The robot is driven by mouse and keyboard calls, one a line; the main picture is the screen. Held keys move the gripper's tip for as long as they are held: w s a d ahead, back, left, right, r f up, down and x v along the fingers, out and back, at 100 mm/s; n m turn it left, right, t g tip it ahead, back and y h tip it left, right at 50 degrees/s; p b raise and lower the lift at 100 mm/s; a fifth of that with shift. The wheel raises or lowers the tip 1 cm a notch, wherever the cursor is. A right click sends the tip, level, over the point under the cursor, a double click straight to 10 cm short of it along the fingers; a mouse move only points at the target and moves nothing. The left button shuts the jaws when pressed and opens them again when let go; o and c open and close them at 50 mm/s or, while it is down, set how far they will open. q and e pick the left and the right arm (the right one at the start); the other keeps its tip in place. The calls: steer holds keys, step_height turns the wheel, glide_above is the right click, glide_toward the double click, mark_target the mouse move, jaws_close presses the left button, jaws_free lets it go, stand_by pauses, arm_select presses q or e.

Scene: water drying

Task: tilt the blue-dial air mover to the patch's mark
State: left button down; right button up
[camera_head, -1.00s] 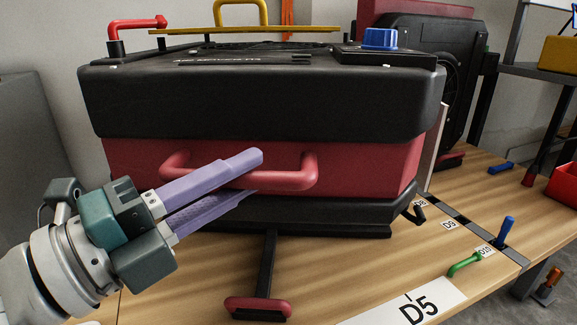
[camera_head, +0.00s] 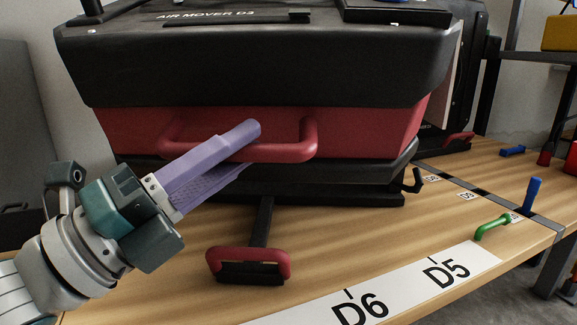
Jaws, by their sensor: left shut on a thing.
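The air mover (camera_head: 250,68), lettered AIR MOVER D3, is a large black and red box filling the middle of the head view. A sliver of its blue dial (camera_head: 402,2) shows at the top edge. Its front has a red bar handle (camera_head: 290,150). My left gripper (camera_head: 250,147) comes in from the left with its purple fingers shut on this handle. A red-ended foot (camera_head: 248,264) sticks out below on the bench. A white strip (camera_head: 400,288) marked D5 and D6 lies in front. My right gripper is out of view.
A green handle (camera_head: 493,227) and a blue peg (camera_head: 531,195) stand on the wooden bench (camera_head: 445,225) at right, near a dark metal strip. Another dark machine (camera_head: 462,90) stands behind. The bench front right of the foot is clear apart from the strip.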

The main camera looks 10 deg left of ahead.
arm_select(q)
steer(key=c, duration=0.8)
jaws_free()
steer(key=shift+o, duration=0.2)
steer(key=shift+s+a, duration=0.2)
steer(key=shift+s, duration=0.05)
steer(key=p+v, duration=0.2)
steer(key=v, duration=0.7)
steer(key=shift+s+a+f, duration=0.1)
steer(key=shift+s, duration=0.05)
